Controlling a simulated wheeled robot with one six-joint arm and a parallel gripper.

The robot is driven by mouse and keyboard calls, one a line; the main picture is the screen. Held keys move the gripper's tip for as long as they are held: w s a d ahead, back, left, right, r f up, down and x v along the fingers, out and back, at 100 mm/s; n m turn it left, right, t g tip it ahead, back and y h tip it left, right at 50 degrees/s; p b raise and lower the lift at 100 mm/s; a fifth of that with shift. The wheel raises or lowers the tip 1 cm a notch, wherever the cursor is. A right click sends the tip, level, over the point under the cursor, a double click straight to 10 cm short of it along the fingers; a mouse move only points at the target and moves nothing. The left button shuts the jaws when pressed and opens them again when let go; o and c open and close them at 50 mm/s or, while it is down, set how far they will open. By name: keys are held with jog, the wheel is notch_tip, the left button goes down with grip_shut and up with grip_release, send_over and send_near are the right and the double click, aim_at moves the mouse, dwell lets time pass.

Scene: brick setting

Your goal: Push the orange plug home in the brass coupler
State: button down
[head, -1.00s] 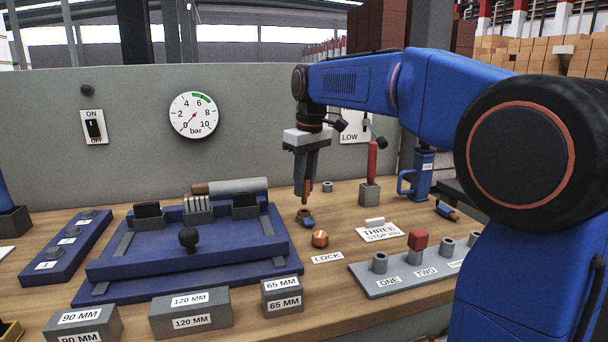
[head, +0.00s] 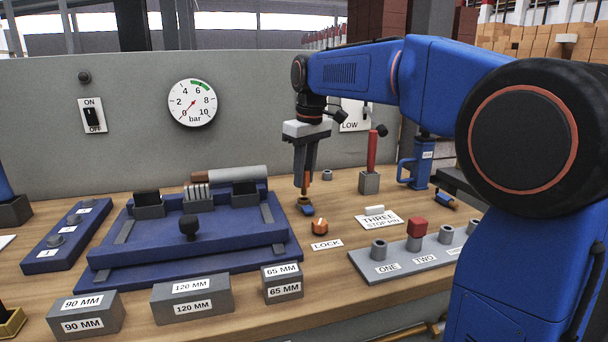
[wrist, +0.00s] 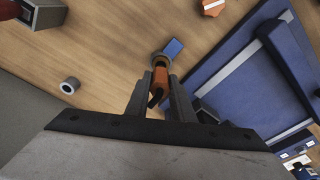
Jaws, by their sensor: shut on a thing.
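My gripper (head: 306,178) is shut on the orange plug and points down over the bench. The orange plug (wrist: 161,77) shows between the fingers in the wrist view, with a dark end nearer the camera. The brass coupler (head: 304,202) stands on the wooden bench directly below the plug, with a blue lever (head: 308,211) on its front side. In the wrist view the plug's far end meets the coupler (wrist: 159,59). How deep the plug sits in it is hidden.
An orange knob (head: 320,226) with a LOCK label (head: 327,244) is close in front. A blue vise-like fixture (head: 190,240) stands to the left. A small grey ring (head: 327,175) and a red-handled lever (head: 371,160) are behind and right.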

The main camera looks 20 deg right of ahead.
aim_at(304, 185)
jog(key=shift+f, duration=1.65)
jog(key=c, duration=1)
grip_release()
jog(key=shift+c, duration=0.2)
jog(key=shift+r, duration=2.95)
